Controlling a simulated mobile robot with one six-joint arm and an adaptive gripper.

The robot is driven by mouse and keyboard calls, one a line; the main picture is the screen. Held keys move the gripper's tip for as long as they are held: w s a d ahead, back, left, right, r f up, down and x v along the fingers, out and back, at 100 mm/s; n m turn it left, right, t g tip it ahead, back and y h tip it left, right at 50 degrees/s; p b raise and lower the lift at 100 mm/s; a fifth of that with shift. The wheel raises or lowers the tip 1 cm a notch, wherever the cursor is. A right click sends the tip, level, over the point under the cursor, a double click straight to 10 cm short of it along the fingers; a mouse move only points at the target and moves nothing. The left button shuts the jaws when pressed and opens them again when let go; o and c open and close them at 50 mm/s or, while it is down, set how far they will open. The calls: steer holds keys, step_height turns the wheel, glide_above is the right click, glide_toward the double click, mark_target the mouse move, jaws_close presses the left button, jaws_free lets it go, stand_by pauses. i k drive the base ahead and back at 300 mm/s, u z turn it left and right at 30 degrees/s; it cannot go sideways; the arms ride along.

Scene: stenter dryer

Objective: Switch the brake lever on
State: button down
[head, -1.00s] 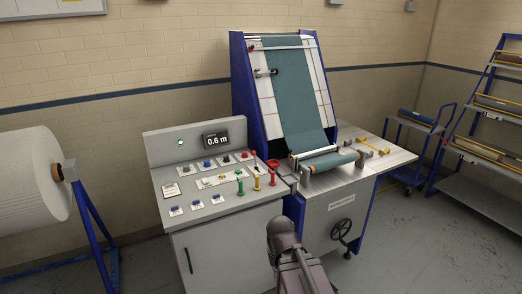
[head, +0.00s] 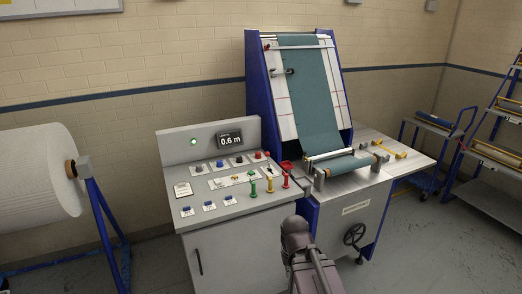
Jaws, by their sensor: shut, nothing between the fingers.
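The control console (head: 240,209) stands in the middle with a sloped panel. Three small upright levers stand on its right part: a green one (head: 253,189), a yellow one (head: 269,182) and a red one (head: 286,178). A larger red part (head: 287,166) sits just behind the red lever at the console's right edge. The labels are too small to read, so I cannot tell which is the brake lever. My arm shows at the bottom centre, in front of the console's right end. Its fingers do not show.
The display (head: 230,140) reads 0.6 m. The dryer frame (head: 258,85) with green cloth (head: 318,100) stands right of the console. A handwheel (head: 354,234) is on its front. A large white roll (head: 35,175) on a blue stand is at left.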

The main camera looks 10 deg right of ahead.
mark_target(266, 154)
steer(key=i, duration=0.9)
steer(key=z, duration=0.05)
